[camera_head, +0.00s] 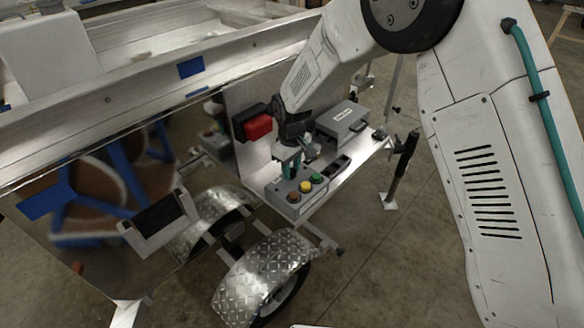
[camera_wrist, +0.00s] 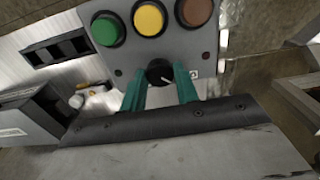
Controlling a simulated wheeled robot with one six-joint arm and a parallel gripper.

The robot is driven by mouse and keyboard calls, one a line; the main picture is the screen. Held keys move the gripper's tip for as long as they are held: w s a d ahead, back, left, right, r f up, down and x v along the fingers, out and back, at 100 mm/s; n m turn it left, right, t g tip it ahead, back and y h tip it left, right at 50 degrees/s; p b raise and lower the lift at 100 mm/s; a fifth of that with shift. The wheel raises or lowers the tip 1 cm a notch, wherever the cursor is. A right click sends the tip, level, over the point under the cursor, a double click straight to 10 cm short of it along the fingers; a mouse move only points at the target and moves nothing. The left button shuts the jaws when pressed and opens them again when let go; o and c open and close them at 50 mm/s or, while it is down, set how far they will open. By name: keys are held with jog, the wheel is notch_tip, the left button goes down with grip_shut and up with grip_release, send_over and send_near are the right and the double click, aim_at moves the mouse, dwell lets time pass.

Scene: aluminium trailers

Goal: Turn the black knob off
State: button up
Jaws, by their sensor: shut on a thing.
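The black knob (camera_wrist: 159,72) is round with a white pointer line and sits on a grey control box (camera_wrist: 205,45), below a row of green, yellow and brown buttons. My gripper (camera_wrist: 160,84) has teal fingers, one on each side of the knob, and is shut on it. The white pointer line slants down to the right in the wrist view. In the head view my gripper (camera_head: 290,168) is at the back edge of the control box (camera_head: 287,203), and the knob is hidden there by the fingers.
The green button (camera_wrist: 105,30), yellow button (camera_wrist: 149,18) and brown button (camera_wrist: 194,10) are close to my fingers. A grey case (camera_head: 343,120) stands on the same metal shelf. A red light (camera_head: 258,126) is on the trailer wall beside my arm. A diamond-plate fender (camera_head: 262,275) is in front.

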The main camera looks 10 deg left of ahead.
jog(key=shift+a, duration=0.1)
jog(key=o, duration=1)
jog(key=shift+c, duration=0.2)
jog(key=shift+r, duration=0.1)
notch_tip(320, 180, up, 8)
jog(key=shift+f, duration=0.15)
jog(key=s+d+r+m, duration=0.3)
jog(key=s+d+r, duration=0.4)
jog(key=s+d, duration=0.4)
jog(key=s+d+r+m+t, duration=0.1)
jog(key=s+d+r+m, duration=0.3)
jog(key=s+d+r, duration=0.3)
jog(key=s+d+r+m, duration=0.3)
jog(key=s+d+r, duration=0.4)
jog(key=s+d, duration=0.8)
jog(key=shift+s+r+m, duration=0.15)
jog(key=shift+s+m, duration=0.15)
jog(key=shift+s, duration=0.55)
